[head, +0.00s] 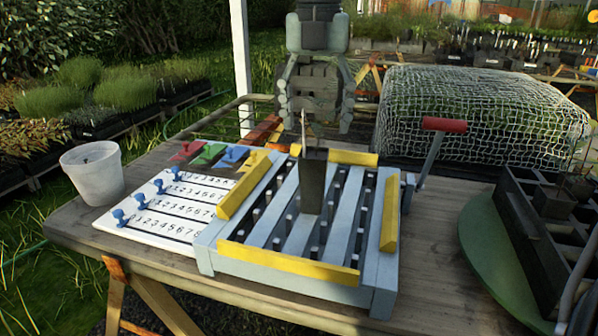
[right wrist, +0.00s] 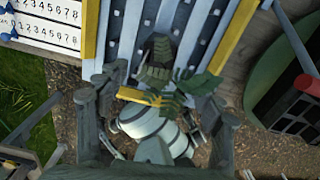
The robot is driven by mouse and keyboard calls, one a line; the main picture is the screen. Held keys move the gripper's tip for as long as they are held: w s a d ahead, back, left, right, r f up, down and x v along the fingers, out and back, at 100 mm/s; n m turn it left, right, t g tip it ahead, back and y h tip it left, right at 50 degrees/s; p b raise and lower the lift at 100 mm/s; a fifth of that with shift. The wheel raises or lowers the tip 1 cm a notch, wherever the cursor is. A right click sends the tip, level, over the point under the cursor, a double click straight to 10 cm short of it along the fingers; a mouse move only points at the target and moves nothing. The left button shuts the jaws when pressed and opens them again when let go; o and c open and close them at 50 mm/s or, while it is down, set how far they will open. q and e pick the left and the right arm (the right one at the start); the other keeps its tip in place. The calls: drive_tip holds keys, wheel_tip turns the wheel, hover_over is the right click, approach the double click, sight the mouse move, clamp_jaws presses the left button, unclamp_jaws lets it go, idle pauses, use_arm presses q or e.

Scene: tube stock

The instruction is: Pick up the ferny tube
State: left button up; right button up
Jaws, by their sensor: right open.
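A dark, tapered tube (head: 312,183) stands upright on the slatted rack (head: 283,215) in the head view, with a thin brown stalk rising from its top. In the right wrist view, green fern fronds (right wrist: 200,84) spread between the fingers and hide the tube below. My right gripper (head: 315,122) points down above the tube, its fingers apart. In the right wrist view the open gripper (right wrist: 158,97) has one finger on each side of the fronds. I cannot tell whether the fingers touch the leaves. My left gripper is not in view.
Yellow bars (head: 288,265) edge the rack, and a red-handled lever (head: 444,125) rises at its right. A numbered board (head: 165,222) with blue pegs and a white cup (head: 94,172) lie left. A green disc (head: 490,262) and black crate (head: 535,240) stand right.

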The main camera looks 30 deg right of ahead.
sight(314, 152)
drive_tip(key=f+p, duration=0.1)
drive_tip(key=f, duration=0.6)
drive_tip(key=shift+w, duration=0.2)
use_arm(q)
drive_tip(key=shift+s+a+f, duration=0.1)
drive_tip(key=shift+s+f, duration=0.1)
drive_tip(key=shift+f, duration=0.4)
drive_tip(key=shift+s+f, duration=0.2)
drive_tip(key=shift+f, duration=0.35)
use_arm(e)
drive_tip(key=shift+c, duration=0.3)
clamp_jaws()
